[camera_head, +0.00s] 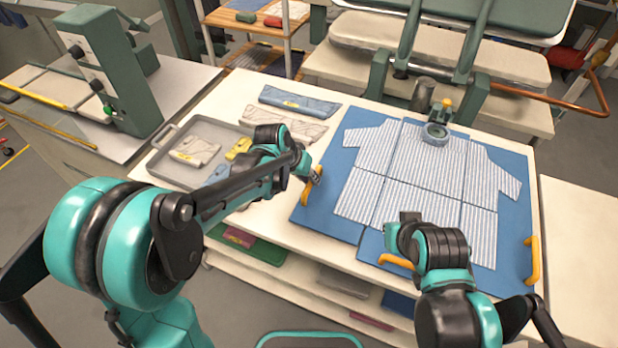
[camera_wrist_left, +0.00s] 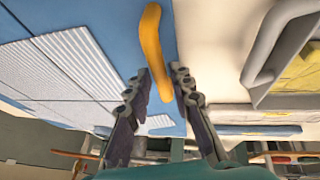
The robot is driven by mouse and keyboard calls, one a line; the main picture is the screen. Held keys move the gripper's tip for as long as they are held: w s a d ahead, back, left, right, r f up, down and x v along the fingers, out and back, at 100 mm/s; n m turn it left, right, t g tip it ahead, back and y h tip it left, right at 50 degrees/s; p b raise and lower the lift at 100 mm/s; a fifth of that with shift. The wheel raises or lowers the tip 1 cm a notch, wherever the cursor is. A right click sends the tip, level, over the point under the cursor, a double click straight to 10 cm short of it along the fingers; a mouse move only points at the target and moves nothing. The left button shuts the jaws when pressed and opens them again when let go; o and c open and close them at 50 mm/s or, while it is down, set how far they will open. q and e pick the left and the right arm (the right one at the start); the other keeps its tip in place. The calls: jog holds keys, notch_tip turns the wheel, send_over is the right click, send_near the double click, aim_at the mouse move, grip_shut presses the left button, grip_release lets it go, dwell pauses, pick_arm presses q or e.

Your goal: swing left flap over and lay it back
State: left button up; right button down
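A blue folding board lies flat on the table, with a white-and-blue striped shirt (camera_head: 420,165) spread over it. Its left flap (camera_head: 326,190) is flat and carries the shirt's left side and sleeve. The flap's orange handle (camera_head: 308,196) is at its left edge. My left gripper (camera_head: 315,178) is at this handle. In the left wrist view, its fingers (camera_wrist_left: 162,72) stand apart on either side of the orange handle (camera_wrist_left: 153,45), with a small gap visible. My right gripper (camera_head: 408,222) is over the board's front part; its fingers are hidden.
A grey tray (camera_head: 165,168) with folded items stands left of the board. Folded garments (camera_head: 300,100) lie behind it. Another orange handle (camera_head: 396,262) is at the front flap and one (camera_head: 534,260) at the right flap. A press (camera_head: 450,60) stands behind the table.

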pick_arm(q)
grip_shut()
jog(key=shift+r, duration=0.1)
